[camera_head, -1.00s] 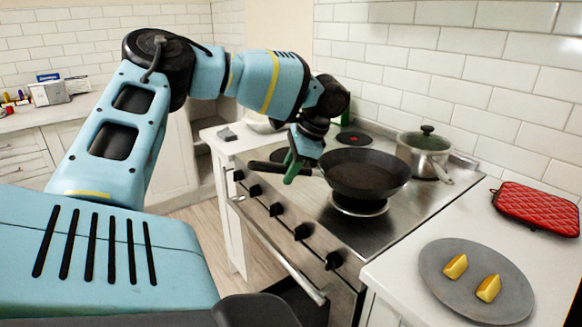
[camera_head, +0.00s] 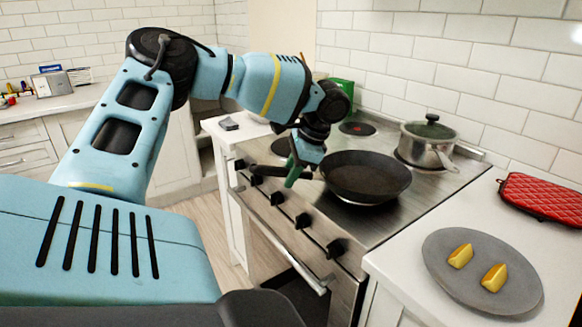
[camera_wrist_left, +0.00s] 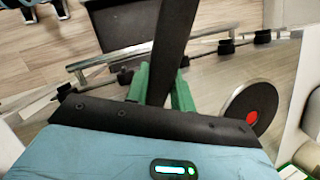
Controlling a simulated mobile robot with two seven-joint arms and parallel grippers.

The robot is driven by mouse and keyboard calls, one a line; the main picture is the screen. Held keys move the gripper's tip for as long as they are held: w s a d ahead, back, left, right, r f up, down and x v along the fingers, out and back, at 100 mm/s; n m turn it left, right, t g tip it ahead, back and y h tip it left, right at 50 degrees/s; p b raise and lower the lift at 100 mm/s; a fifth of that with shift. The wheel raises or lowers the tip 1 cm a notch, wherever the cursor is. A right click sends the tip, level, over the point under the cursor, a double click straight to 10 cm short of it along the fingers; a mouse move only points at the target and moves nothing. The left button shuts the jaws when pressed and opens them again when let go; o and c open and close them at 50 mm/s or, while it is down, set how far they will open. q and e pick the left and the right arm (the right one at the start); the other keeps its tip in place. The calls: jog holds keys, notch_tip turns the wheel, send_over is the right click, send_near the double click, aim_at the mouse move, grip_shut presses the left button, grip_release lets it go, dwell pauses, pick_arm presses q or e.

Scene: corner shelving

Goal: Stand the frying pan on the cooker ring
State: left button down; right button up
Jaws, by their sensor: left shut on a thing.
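The black frying pan (camera_head: 366,178) is level over the front right part of the cooker top, its base at or very near the surface. It hides the ring beneath it, so I cannot tell whether it touches. My left gripper (camera_head: 294,176), with green fingers, is shut on the pan's handle (camera_head: 268,169), left of the pan. In the left wrist view the handle (camera_wrist_left: 170,48) runs up between the green fingers (camera_wrist_left: 160,92). Another cooker ring with a red centre (camera_wrist_left: 250,110) shows there to the right. My right gripper is not in view.
A steel pot with a lid (camera_head: 428,145) stands on the ring behind the pan. A back ring (camera_head: 357,129) is bare. The right counter holds a grey plate (camera_head: 452,282) with two yellow wedges and a red quilted mat (camera_head: 541,197). Knobs line the cooker's front.

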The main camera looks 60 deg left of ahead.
pick_arm(q)
jog(key=shift+w+a, duration=0.1)
jog(key=shift+a, duration=0.05)
dwell(0.5)
jog(key=c, duration=1.1)
grip_release()
jog(key=v, duration=0.8)
jog(key=shift+f, duration=0.1)
